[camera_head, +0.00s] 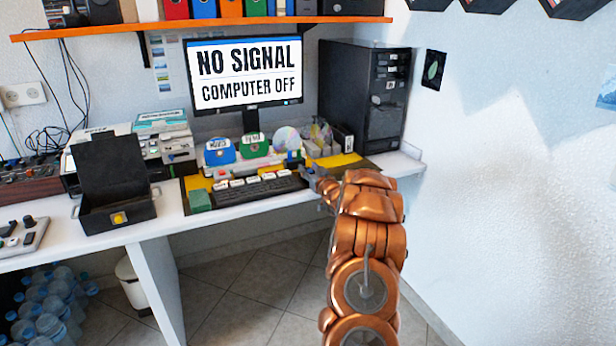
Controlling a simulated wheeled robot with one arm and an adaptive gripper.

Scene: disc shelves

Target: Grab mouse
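My copper-coloured arm reaches up from the bottom of the picture to the desk. My gripper (314,178) is small and partly hidden by the arm, at the right end of the dark keyboard (255,191). I cannot tell whether its fingers are open or shut, or whether they touch anything. I cannot make out a mouse; the desk area around and behind my gripper is largely covered by the arm.
The white desk (404,163) carries a monitor (245,75), a black computer tower (365,95), disc holders (254,146) and an open black box (112,185). An orange shelf (200,24) hangs above. A wall stands close on the right. Water bottles (50,310) lie below left.

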